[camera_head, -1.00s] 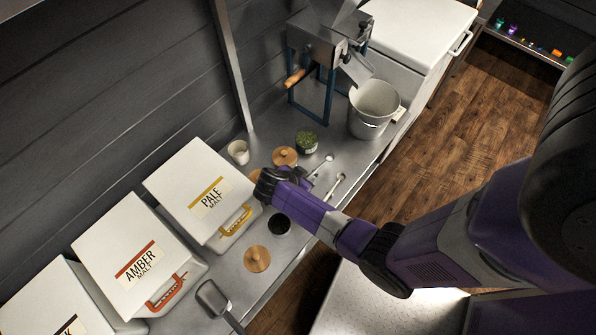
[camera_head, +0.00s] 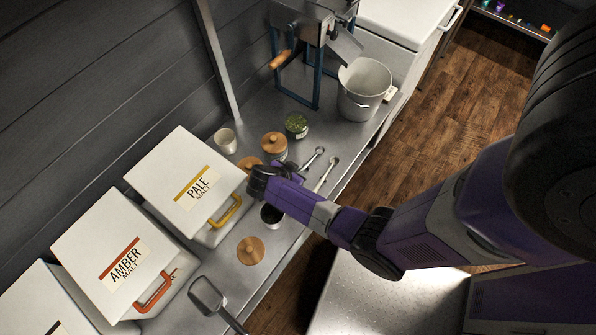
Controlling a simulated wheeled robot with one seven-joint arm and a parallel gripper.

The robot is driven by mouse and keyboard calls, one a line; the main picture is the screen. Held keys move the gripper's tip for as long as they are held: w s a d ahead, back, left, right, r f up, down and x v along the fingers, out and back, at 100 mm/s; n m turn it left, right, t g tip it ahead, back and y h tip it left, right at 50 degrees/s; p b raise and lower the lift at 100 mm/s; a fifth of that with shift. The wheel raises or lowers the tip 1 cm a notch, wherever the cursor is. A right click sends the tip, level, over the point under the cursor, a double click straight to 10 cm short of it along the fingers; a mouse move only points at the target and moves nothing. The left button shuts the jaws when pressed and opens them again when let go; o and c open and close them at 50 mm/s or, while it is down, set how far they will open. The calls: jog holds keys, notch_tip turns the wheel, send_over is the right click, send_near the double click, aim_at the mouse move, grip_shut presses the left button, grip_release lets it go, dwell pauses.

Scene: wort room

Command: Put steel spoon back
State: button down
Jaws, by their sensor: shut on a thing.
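A wooden lid (camera_head: 251,250) and scoop (camera_head: 207,297) are nearer. The pale malt bin (camera_head: 180,165) is left; a bucket (camera_head: 365,88) stands behind.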

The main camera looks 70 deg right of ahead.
jog(key=c, duration=1.4)
grip_release()
jog(key=v, duration=0.7)
jog(key=shift+a+r, duration=0.25)
